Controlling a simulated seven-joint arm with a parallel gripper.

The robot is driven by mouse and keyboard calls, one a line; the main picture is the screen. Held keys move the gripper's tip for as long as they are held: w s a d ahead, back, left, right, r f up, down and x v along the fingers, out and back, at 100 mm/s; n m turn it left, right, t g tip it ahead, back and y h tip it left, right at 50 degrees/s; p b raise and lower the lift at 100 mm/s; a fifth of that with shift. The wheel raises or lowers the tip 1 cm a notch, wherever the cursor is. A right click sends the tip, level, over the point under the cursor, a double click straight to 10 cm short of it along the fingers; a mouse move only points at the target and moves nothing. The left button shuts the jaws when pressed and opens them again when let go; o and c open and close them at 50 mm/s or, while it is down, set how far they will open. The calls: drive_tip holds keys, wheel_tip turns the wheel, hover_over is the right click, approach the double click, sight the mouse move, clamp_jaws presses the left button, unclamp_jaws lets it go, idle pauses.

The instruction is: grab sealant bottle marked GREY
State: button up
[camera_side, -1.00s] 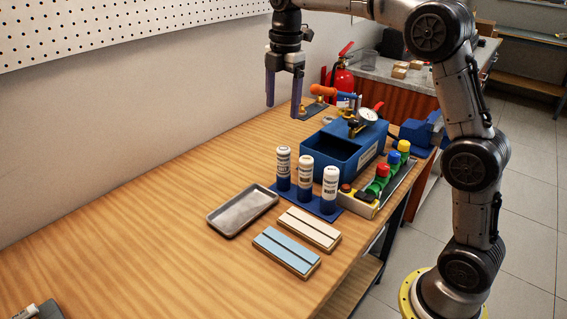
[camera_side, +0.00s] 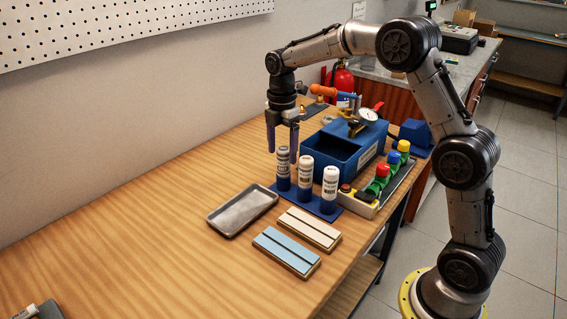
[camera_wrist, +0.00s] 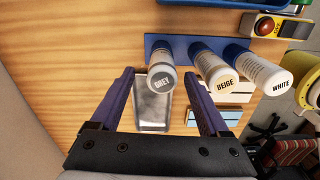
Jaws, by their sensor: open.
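The sealant bottle marked GREY (camera_wrist: 161,78) shows its label on top in the wrist view, standing between and beyond my two open fingers. In the side view the leftmost bottle (camera_side: 283,170) stands upright, partly overlapped by my gripper (camera_side: 282,145), which points down over it. In the wrist view my gripper (camera_wrist: 163,103) is open and empty. The bottle marked BEIGE (camera_wrist: 222,76) and the bottle marked WHITE (camera_wrist: 275,80) stand to its right.
A grey metal tray (camera_side: 243,210) lies in front of the bottles. A white block (camera_side: 309,228) and a light blue block (camera_side: 286,251) lie nearby. A blue open box (camera_side: 335,150) is behind the bottles, and a button panel (camera_side: 375,190) is at right.

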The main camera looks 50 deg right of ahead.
sight(284, 161)
wheel_tip(284, 161, down, 4)
drive_tip(key=shift+s+d, duration=0.1)
drive_tip(key=shift+d, duration=0.05)
clamp_jaws()
idle(0.4)
